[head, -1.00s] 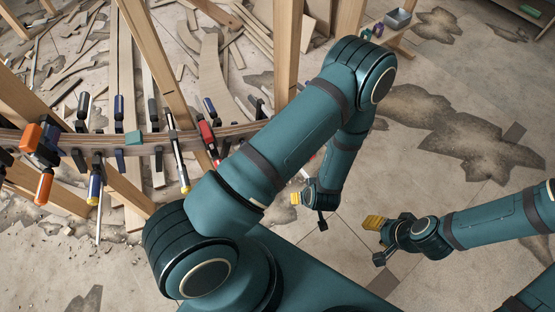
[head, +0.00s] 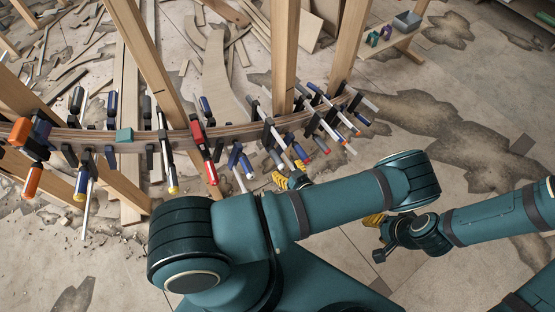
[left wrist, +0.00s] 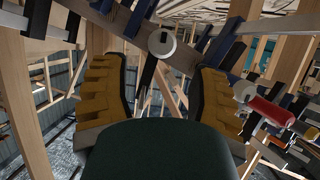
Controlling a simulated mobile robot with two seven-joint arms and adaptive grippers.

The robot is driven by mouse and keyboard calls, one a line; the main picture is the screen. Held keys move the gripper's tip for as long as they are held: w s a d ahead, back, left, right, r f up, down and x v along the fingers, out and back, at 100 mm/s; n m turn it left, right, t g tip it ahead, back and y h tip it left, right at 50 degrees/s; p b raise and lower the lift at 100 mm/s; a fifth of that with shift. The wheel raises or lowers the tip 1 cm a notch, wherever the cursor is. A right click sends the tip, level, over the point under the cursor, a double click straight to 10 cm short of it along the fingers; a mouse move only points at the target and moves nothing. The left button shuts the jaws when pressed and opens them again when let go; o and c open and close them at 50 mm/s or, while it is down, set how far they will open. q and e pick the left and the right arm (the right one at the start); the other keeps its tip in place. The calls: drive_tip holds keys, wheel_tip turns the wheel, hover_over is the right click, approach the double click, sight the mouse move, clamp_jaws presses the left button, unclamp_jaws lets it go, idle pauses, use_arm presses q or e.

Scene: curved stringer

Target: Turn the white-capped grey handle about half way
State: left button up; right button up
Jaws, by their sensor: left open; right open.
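The white-capped grey handle (left wrist: 162,43) shows nearly end-on in the left wrist view, ahead of my fingers and between their lines, near the dark stringer edge. I cannot single it out among the clamps in the head view. My left gripper (head: 287,181) is at the near side of the curved stringer (head: 238,128), below its clamps. Its yellow fingers are spread wide in the left wrist view (left wrist: 160,75), with nothing between them; the handle appears beyond the tips. My right gripper (head: 375,222) is open and empty over the floor at the right, away from the stringer.
A red handle (left wrist: 269,110) with a pale end lies just right of my left fingers in the wrist view. Several clamps (head: 330,120) crowd the stringer, and wooden posts (head: 285,55) stand behind it. Floor (head: 390,150) to the right is open.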

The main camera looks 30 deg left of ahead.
sight(282, 164)
use_arm(q)
drive_tip(key=b+x, duration=0.1)
drive_tip(key=x, duration=0.6)
drive_tip(key=shift+a+f, duration=0.1)
drive_tip(key=shift+o, duration=0.2)
clamp_jaws()
